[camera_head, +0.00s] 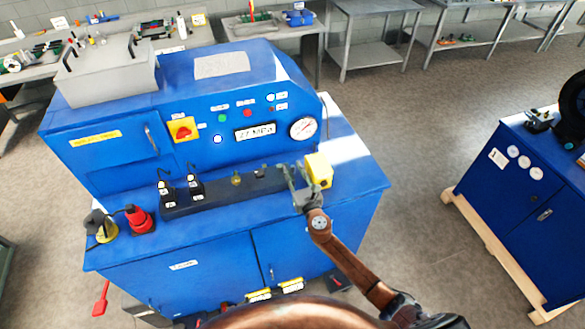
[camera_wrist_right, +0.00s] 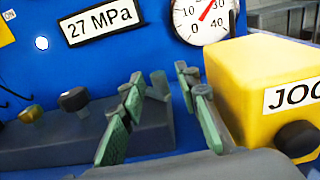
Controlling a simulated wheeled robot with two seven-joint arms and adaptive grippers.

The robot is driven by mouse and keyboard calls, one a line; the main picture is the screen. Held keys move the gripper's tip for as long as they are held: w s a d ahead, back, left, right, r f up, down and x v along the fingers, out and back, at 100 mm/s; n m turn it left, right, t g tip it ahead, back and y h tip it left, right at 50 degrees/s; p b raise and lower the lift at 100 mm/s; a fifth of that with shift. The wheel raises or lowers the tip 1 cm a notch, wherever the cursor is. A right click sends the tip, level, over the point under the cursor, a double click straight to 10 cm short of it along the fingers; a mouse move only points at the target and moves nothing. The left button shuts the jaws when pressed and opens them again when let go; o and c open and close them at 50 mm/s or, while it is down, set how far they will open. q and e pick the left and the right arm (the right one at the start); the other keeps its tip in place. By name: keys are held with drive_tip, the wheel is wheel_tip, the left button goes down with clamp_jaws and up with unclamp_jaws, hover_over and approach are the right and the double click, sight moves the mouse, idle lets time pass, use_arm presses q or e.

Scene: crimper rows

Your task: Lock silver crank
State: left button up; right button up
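I cannot clearly make out a silver crank; two black upright fittings with pale tags, the left one (camera_head: 167,193) and the right one (camera_head: 195,185), stand on a dark rail (camera_head: 215,197) on the blue machine's ledge. A brass knob (camera_head: 236,180) and a dark knob (camera_head: 260,172) are further right on the rail. Both show in the wrist view, the brass one (camera_wrist_right: 30,113) left of the dark one (camera_wrist_right: 73,100). My right gripper (camera_head: 293,170) is over the rail's right end. Its green fingers (camera_wrist_right: 160,78) are apart, with a small dark knob visible between them. My left gripper is out of view.
A yellow box (camera_head: 319,171) stands close beside my right gripper. Behind are the pressure gauge (camera_head: 302,128) and the 27 MPa display (camera_head: 255,132). A red fitting (camera_head: 139,219) and a yellow-and-black one (camera_head: 102,226) stand at the ledge's left end.

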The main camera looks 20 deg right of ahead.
drive_tip(key=s, duration=1.1)
drive_tip(key=shift+d, duration=0.3)
